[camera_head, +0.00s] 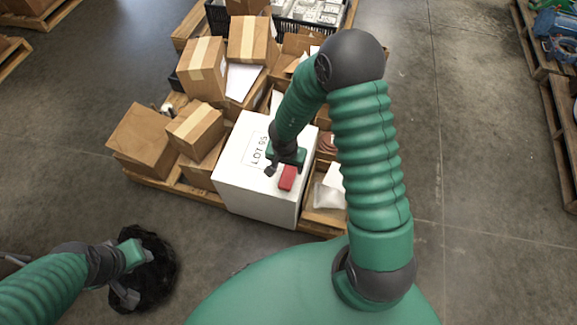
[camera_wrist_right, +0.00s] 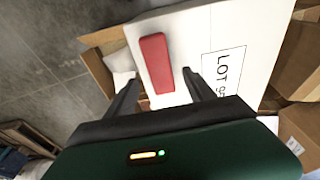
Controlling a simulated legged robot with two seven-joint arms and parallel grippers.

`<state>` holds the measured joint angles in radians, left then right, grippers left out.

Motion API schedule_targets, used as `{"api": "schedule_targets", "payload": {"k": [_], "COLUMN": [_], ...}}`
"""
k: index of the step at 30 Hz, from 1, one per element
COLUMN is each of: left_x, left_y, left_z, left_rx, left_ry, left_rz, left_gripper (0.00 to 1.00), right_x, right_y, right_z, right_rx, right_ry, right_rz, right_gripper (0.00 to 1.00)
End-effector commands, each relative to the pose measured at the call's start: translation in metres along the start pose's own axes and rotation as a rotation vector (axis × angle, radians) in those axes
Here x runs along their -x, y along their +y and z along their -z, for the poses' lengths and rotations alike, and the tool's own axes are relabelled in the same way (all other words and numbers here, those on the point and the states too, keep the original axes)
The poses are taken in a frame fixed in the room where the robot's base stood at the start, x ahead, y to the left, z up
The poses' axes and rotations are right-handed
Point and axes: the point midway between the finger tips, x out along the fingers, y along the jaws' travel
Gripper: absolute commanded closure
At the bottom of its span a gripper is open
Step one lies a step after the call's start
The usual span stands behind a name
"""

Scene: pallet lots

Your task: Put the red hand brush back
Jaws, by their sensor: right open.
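The red hand brush (camera_head: 287,178) lies on top of the white box (camera_head: 256,196) marked LOT, near its front right edge. It shows as a red block in the right wrist view (camera_wrist_right: 157,62). My right gripper (camera_head: 281,168) is just above the box beside the brush. In the wrist view its two fingers (camera_wrist_right: 162,80) are apart, with the brush's near end between them in the picture; I see no grip on it. My left gripper (camera_head: 125,285) is at the lower left, over a dark crumpled thing (camera_head: 157,268); whether it holds it is unclear.
The white box stands on a wooden pallet (camera_head: 180,188) with several brown cartons (camera_head: 202,68) piled behind and to the left. A black crate (camera_head: 285,24) of white packages is at the back. Another pallet (camera_head: 565,140) is at the right. The concrete floor between is clear.

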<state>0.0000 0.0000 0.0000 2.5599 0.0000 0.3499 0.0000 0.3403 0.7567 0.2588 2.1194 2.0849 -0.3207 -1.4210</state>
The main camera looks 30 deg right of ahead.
Motion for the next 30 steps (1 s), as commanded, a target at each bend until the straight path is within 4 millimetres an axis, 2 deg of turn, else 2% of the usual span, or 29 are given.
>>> {"api": "schedule_targets", "payload": {"k": [1, 3, 10, 13, 15, 17, 20, 22, 24, 27, 30], "left_x": [0.017, 0.025, 0.034, 0.033, 0.033, 0.033, 0.033, 0.033, 0.033, 0.033, 0.033], "left_y": [0.000, 0.000, 0.000, 0.000, 0.000, 0.000, 0.000, 0.000, 0.000, 0.000, 0.000], "left_z": [0.004, 0.006, 0.008, 0.008, 0.008, 0.008, 0.008, 0.008, 0.008, 0.008, 0.008], "left_rx": [0.000, 0.000, 0.000, 0.000, 0.000, 0.000, 0.000, 0.000, 0.000, 0.000, 0.000], "left_ry": [0.000, 0.000, 0.000, 0.000, 0.000, 0.000, 0.000, 0.000, 0.000, 0.000, 0.000], "left_rz": [0.000, 0.000, 0.000, 0.000, 0.000, 0.000, 0.000, 0.000, 0.000, 0.000, 0.000], "left_gripper": [0.64, 0.64, 0.64, 0.64, 0.64, 0.64, 0.64, 0.64, 0.64, 0.64, 0.64], "right_x": [0.022, 0.036, 0.058, 0.076, 0.100, 0.125, 0.161, 0.178, 0.190, 0.200, 0.203], "right_y": [0.001, 0.000, -0.003, -0.018, -0.037, -0.052, -0.062, -0.053, -0.034, -0.004, 0.017], "right_z": [0.002, 0.002, 0.004, 0.018, 0.023, 0.018, -0.010, -0.035, -0.057, -0.073, -0.078], "right_rx": [-0.002, -0.001, 0.016, 0.091, 0.187, 0.290, 0.472, 0.592, 0.694, 0.789, 0.835], "right_ry": [-0.001, 0.000, 0.020, 0.104, 0.174, 0.209, 0.202, 0.166, 0.126, 0.089, 0.075], "right_rz": [0.001, 0.000, 0.013, 0.081, 0.166, 0.243, 0.331, 0.342, 0.315, 0.245, 0.188], "right_gripper": [0.38, 0.38, 0.38, 0.38, 0.38, 0.38, 0.38, 0.38, 0.38, 0.38, 0.38]}}
